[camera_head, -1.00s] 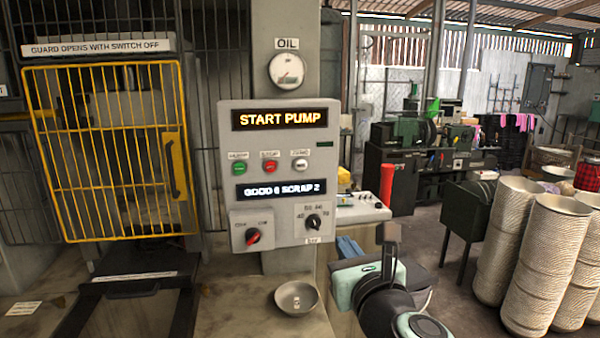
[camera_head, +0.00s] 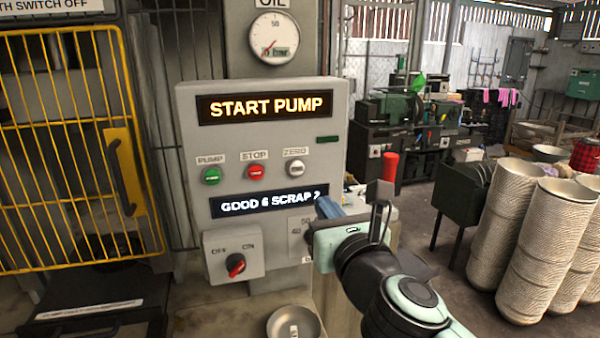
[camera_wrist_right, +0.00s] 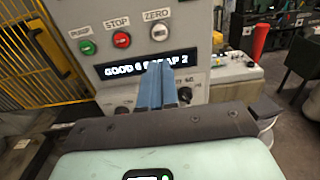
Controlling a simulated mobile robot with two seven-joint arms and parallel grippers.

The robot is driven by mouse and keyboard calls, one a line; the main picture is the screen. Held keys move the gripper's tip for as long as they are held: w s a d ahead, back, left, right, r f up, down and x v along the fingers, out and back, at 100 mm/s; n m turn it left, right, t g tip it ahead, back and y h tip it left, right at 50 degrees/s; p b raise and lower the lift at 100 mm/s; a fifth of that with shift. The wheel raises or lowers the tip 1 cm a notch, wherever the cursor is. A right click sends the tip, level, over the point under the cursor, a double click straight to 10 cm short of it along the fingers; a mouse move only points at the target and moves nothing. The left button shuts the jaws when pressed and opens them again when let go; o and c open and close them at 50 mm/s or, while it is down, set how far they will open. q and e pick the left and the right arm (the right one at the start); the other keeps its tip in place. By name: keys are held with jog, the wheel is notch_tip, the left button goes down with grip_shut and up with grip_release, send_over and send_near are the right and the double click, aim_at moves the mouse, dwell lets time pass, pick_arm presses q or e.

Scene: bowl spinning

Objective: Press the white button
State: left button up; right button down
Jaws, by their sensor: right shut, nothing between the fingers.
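The white button (camera_head: 295,168) is under the ZERO label on the grey control panel (camera_head: 190,130), right of the green PUMP button (camera_head: 211,176) and the red STOP button (camera_head: 256,172). It also shows in the right wrist view (camera_wrist_right: 160,33), near the top. My right gripper (camera_head: 327,207) is in front of the panel's lower right part, below and right of the white button and apart from it. Its blue fingers (camera_wrist_right: 157,84) are shut and empty, and point up toward the panel. They cover part of the lower display. My left gripper is out of view.
The panel's upper display (camera_head: 264,107) reads START PUMP. A red OFF/ON switch (camera_head: 235,265) is at lower left, and a metal bowl (camera_head: 283,320) sits below. A yellow barred guard (camera_head: 70,120) stands at left. Stacked bowls (camera_head: 550,245) stand at right.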

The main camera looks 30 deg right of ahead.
aim_at(297, 169)
jog(key=p+x, duration=0.1)
jog(key=x, duration=1.2)
jog(key=shift+w, duration=0.2)
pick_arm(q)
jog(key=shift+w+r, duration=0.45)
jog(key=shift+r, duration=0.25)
pick_arm(e)
jog(key=shift+w, duration=0.4)
